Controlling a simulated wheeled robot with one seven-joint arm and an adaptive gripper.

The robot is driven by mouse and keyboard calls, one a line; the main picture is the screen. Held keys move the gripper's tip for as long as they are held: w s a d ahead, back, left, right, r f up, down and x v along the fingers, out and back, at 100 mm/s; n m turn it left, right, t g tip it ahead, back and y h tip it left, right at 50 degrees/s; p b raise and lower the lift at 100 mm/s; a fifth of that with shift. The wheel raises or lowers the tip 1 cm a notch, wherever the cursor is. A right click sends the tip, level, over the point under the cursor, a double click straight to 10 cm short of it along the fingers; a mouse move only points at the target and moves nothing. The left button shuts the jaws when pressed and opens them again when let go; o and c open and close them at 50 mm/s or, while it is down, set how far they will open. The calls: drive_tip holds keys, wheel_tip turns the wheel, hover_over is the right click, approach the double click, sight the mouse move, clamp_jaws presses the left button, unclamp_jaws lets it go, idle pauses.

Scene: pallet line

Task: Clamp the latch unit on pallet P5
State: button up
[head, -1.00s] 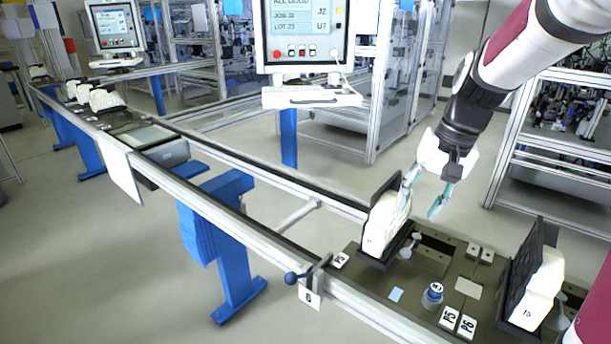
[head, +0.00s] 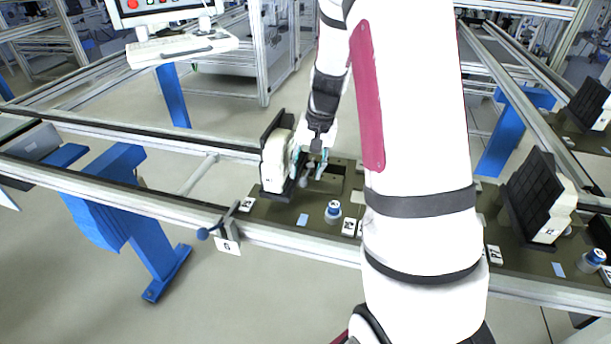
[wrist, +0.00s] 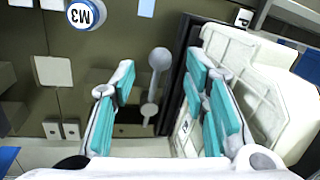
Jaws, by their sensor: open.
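The latch unit (head: 276,160), a cream-white body with a black plate, stands upright on the dark pallet (head: 262,213) in the head view. Its white body also shows at the right of the wrist view (wrist: 262,78). A grey clamp lever with a round knob (wrist: 159,58) stands beside the black plate. My gripper (head: 308,168) is open, with teal pads, just right of the unit. In the wrist view my gripper (wrist: 160,85) has one finger on each side of the lever; contact cannot be told.
A blue-capped part marked M3 (head: 333,211) stands on the pallet, also in the wrist view (wrist: 86,13). A blue-knobbed handle (head: 204,233) sticks out at the rail. Another unit (head: 540,200) stands at right. My arm hides the pallet's middle right.

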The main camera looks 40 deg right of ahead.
sight(304, 178)
drive_tip(key=shift+w+a+f, duration=0.1)
drive_tip(key=shift+a+f, duration=0.05)
drive_tip(key=shift+f, duration=0.7)
drive_tip(key=shift+w+a+f, duration=0.1)
drive_tip(key=shift+f, duration=0.7)
clamp_jaws()
